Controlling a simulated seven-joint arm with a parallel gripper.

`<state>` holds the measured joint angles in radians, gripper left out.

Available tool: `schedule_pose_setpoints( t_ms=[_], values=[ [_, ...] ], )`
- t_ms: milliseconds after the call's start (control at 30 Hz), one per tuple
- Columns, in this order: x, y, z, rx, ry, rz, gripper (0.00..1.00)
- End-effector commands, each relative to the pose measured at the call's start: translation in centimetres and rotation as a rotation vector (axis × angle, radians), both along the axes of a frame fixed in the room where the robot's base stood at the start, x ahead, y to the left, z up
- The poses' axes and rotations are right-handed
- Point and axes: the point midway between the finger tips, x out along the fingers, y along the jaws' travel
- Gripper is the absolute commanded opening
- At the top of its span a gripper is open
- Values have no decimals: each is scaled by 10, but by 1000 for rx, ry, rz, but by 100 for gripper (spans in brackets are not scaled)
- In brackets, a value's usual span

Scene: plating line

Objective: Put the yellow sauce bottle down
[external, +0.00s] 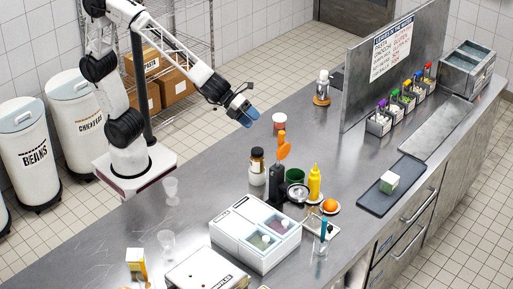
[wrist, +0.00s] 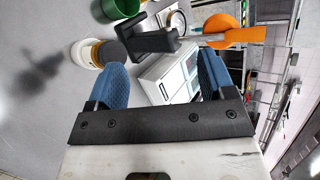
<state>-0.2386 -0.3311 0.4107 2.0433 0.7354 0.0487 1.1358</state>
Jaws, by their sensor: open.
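The yellow sauce bottle (external: 314,182) stands upright toward the right side of the counter in the external view, beside an orange fruit (external: 330,205). Whether it rests on the counter itself or on something flat is too small to tell. My gripper (external: 243,112) has blue fingers and hangs above the counter, well to the upper left of the bottle. In the wrist view my gripper (wrist: 160,60) is open, with its two fingers wide apart and nothing held between them. I cannot make out the yellow bottle in the wrist view.
A dark-capped jar (external: 257,166), a black stand with an orange paddle (external: 284,151), and a green bowl (external: 294,177) cluster left of the bottle. A white compartment box (external: 225,236) stands in front. A dark tray (external: 374,201) lies right.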

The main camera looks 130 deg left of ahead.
Motion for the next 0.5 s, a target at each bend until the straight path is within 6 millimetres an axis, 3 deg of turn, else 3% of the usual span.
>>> schedule_pose_setpoints(
  t_ms=[33,233,500],
  values=[
    [-23,-12,3,-85,9,79,76],
    [-115,-55,-2,-449,68,437,76],
    [-250,-119,-28,-876,201,924,76]
  ],
)
